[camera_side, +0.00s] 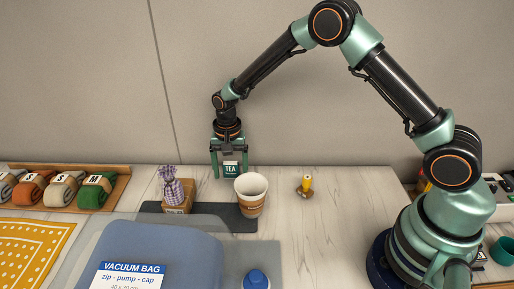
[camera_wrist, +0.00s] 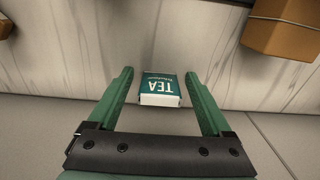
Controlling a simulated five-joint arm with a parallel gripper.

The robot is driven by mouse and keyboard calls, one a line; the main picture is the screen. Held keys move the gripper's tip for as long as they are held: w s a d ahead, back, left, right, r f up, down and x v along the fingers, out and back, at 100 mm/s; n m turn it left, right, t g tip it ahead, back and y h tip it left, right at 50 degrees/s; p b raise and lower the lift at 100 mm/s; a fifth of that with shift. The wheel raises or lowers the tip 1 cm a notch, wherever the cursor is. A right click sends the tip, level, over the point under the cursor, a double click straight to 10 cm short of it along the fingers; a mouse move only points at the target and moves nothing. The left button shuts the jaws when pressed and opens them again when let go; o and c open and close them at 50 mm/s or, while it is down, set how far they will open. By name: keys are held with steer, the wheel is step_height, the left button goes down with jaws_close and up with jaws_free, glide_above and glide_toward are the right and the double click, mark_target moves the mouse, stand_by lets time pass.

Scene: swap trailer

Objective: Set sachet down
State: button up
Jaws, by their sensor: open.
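A purple checked cloth sachet (camera_side: 171,187), tied at the neck, stands upright at a small brown box (camera_side: 182,207) with a label; I cannot tell if it sits in the box or on it. My gripper (camera_side: 230,175) is open, to the right of and behind the sachet, pointing down. A green and white tea box (camera_side: 231,169) shows between its fingers, and the wrist view shows this tea box (camera_wrist: 160,88) with clear gaps to both fingers (camera_wrist: 160,75). A brown box (camera_wrist: 282,32) is at the upper right there; the sachet does not show in that view.
Rolled socks (camera_side: 62,190) lie in a wooden tray at left. A blue vacuum bag (camera_side: 150,250) lies in front. A yellow-topped item (camera_side: 306,185) stands right, with bare table around it.

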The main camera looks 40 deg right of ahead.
mark_target(231, 163)
step_height(231, 163, up, 12)
steer(key=s+d+r+n+t, duration=0.35)
steer(key=s+r, duration=0.45)
steer(key=r, duration=0.3)
steer(key=s+d+n+t, duration=0.1)
steer(key=s+d+n, duration=0.1)
steer(key=s, duration=0.3)
steer(key=s+d+r+n+t, duration=0.1)
steer(key=s+d+n, duration=0.1)
steer(key=s, duration=0.4)
steer(key=shift+r+n, duration=0.25)
steer(key=shift+n, duration=0.5)
steer(key=shift+s, duration=0.1)
